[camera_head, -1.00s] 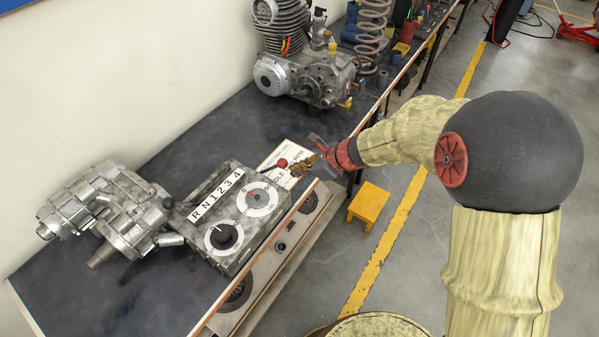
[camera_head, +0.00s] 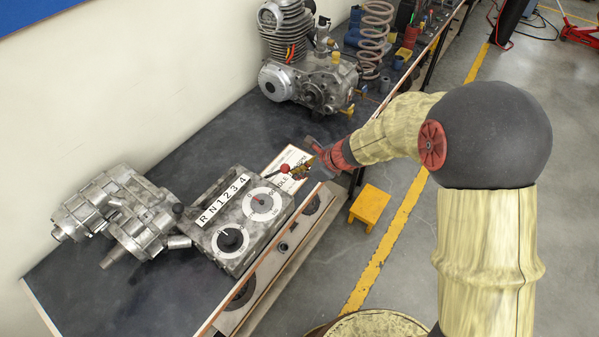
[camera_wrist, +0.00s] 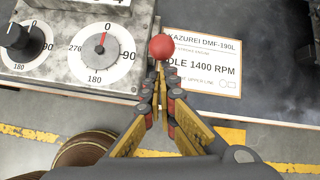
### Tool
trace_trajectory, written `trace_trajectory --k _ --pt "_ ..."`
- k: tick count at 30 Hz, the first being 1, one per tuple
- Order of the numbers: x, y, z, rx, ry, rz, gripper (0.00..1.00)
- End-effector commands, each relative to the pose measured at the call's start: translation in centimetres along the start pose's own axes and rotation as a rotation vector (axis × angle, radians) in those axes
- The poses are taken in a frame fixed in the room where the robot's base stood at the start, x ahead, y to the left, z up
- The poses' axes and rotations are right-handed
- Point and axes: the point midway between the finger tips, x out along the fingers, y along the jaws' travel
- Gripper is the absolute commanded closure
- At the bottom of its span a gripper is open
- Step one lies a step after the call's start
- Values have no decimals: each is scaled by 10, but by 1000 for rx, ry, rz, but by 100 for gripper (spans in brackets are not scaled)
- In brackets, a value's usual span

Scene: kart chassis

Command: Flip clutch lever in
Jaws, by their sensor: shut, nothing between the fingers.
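A grey metal control box (camera_head: 232,262) sits on the dark bench. A red ball knob (camera_head: 285,168), which looks like the clutch lever's end, stands at its far right corner. The knob also shows in the wrist view (camera_wrist: 161,47), at the box's right edge. The lever's shaft is mostly hidden there by my fingers. My gripper (camera_head: 303,172) is just right of the knob in the head view. In the wrist view my gripper (camera_wrist: 160,76) is shut, with its tips just below the knob. I cannot tell whether they touch the lever.
The box carries a black rotary knob (camera_head: 230,239), a white dial (camera_head: 262,204) and an R N 1 2 3 4 label (camera_head: 223,199). A white card (camera_wrist: 205,62) lies beside it. A gearbox casting (camera_head: 120,215) is at left, an engine (camera_head: 305,80) behind. A yellow stool (camera_head: 370,202) stands on the floor.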

Motion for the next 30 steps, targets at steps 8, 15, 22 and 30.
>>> trace_trajectory --k 8,15,22,30 --pt "-7 -1 14 0 53 13 100" --pt "-11 -4 27 3 126 26 100" --pt "-10 -6 40 8 172 34 100" --pt "-8 -10 58 6 170 33 100"
